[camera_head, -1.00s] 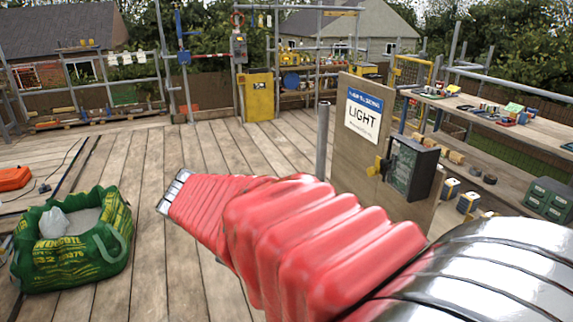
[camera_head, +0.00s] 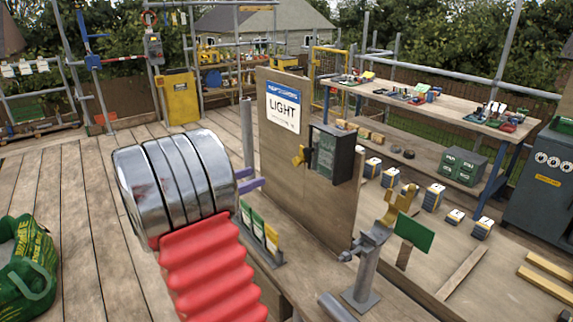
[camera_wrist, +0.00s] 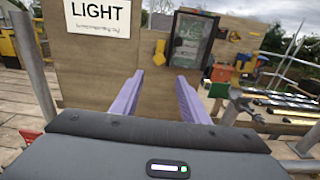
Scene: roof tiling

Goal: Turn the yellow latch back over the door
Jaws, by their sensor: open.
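The yellow latch (camera_head: 299,156) sits on the plywood board at the left edge of a dark box with a glazed door (camera_head: 325,152). It seems to lie beside the door, not across it. The door looks shut or nearly so. In the wrist view the latch (camera_wrist: 159,48) shows just left of the door (camera_wrist: 190,42). My gripper (camera_head: 251,179) is in front of the board, lower and left of the latch. In the wrist view its two purple fingers (camera_wrist: 158,80) are apart and empty, pointing at the board below the latch, with a gap before it.
The plywood board (camera_head: 325,208) carries a LIGHT sign (camera_head: 283,108). A grey post (camera_head: 247,135) stands close left of my gripper. A grey stand with a yellow top (camera_head: 370,260) is at the right front. A workbench (camera_head: 430,105) is behind. Open decking lies left.

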